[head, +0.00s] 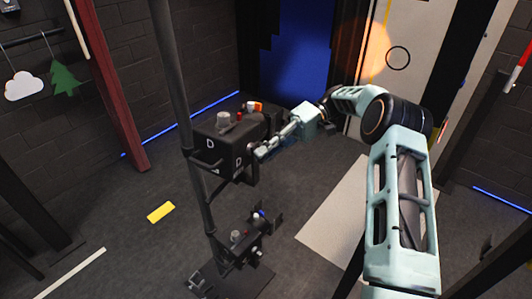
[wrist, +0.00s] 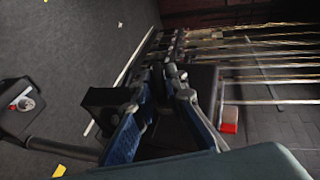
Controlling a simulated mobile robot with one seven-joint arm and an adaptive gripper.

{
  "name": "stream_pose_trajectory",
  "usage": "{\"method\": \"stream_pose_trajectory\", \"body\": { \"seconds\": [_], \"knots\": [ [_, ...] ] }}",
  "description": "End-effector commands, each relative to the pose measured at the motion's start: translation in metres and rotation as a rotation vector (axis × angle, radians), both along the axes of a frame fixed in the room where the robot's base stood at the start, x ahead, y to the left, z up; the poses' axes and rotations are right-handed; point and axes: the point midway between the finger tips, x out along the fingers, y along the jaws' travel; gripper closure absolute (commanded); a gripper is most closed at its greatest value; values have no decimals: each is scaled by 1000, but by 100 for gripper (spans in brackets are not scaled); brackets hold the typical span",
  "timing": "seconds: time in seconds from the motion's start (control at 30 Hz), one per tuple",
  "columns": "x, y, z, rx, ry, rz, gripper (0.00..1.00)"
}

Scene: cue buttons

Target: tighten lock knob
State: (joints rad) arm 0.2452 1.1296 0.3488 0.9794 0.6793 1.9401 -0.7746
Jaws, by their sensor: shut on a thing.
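A black control box (head: 222,147) marked with white letter D's is clamped to a dark upright pole in the head view. My gripper (head: 261,152) reaches it from the right, with its fingertips at the box's right side. The wrist view shows its two fingers (wrist: 166,80) closed around a small dark part, which seems to be the lock knob (wrist: 170,72). The knob is mostly hidden by the fingers and blends into the dark box, so its turn cannot be read.
On the box top are a grey round knob (head: 223,118) and an orange-and-white piece (head: 255,106). A second, lower fixture (head: 238,245) with small buttons is on the pole (head: 181,85). A yellow strip (head: 161,212) and a pale mat (head: 335,215) lie on the floor.

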Motion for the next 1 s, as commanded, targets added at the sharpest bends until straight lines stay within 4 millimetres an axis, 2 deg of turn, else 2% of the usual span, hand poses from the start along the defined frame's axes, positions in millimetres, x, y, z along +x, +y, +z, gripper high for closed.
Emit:
{"method": "stream_pose_trajectory", "body": {
  "seconds": [0.53, 0.57, 0.67, 1.0],
  "knots": [
    [0, 0, 0, 12, 23, 1, 100],
    [0, 0, 0, 12, 23, 1, 86],
    [0, 0, 0, 11, 22, 1, 75],
    [0, 0, 3, 11, 21, 0, 74]
  ]
}}
